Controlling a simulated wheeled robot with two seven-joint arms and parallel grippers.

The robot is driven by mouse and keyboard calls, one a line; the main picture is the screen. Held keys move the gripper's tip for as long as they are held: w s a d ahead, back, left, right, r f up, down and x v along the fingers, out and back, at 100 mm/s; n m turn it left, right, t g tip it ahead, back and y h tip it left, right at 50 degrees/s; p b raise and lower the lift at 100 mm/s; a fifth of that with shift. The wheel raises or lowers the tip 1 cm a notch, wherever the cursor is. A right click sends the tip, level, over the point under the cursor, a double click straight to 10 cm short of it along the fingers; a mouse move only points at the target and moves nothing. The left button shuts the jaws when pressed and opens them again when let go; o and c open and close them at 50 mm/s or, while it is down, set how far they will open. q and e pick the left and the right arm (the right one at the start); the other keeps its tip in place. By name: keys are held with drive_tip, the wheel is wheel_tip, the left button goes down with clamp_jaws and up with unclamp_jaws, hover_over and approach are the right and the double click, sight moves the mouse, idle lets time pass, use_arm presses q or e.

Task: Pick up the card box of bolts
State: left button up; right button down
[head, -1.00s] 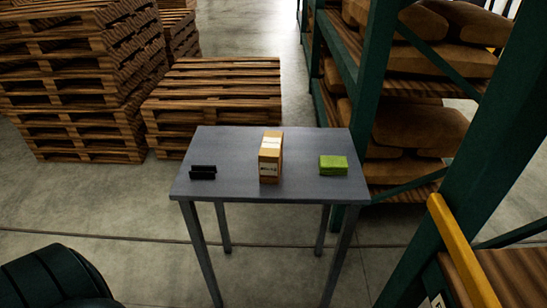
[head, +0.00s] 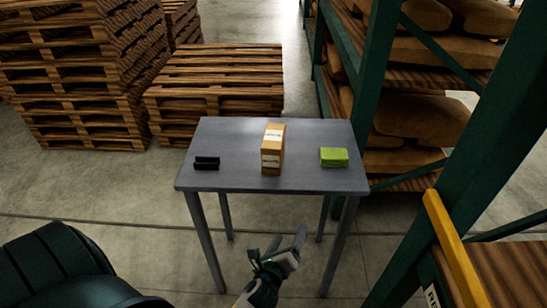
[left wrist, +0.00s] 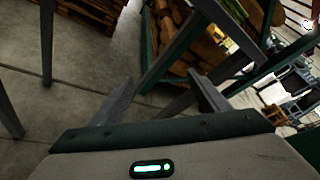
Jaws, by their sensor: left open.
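The card box of bolts (head: 271,152) is a brown carton with a white label, upright near the middle of the grey table (head: 225,181). My left gripper (head: 284,245) is below and in front of the table's front edge, well short of the box. Its two fingers are spread, with nothing between them. In the left wrist view the open fingers (left wrist: 160,100) point toward the table's legs and underside, and the box is out of that view. My right gripper is not in view.
A black object (head: 207,163) lies left of the box and a green block (head: 334,157) lies to its right. Stacked pallets (head: 215,90) stand behind the table. A green rack (head: 378,75) with sacks stands to the right.

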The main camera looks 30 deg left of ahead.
sight(272, 159)
use_arm(q)
drive_tip(key=a+r+m+t+y, duration=0.1)
drive_tip(key=a+r+m+y, duration=0.1)
drive_tip(key=r, duration=0.7)
drive_tip(key=a+r+m+t+y, duration=0.1)
drive_tip(key=a+r+m, duration=0.3)
drive_tip(key=r, duration=0.5)
drive_tip(key=shift+s+a+r+y+p, duration=0.25)
drive_tip(key=shift+a+r+y+p, duration=0.2)
drive_tip(key=shift+a+y, duration=0.3)
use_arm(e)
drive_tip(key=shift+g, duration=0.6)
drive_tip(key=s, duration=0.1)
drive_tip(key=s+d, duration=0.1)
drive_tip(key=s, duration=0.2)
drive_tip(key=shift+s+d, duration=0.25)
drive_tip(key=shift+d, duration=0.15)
use_arm(q)
drive_tip(key=shift+w, duration=0.1)
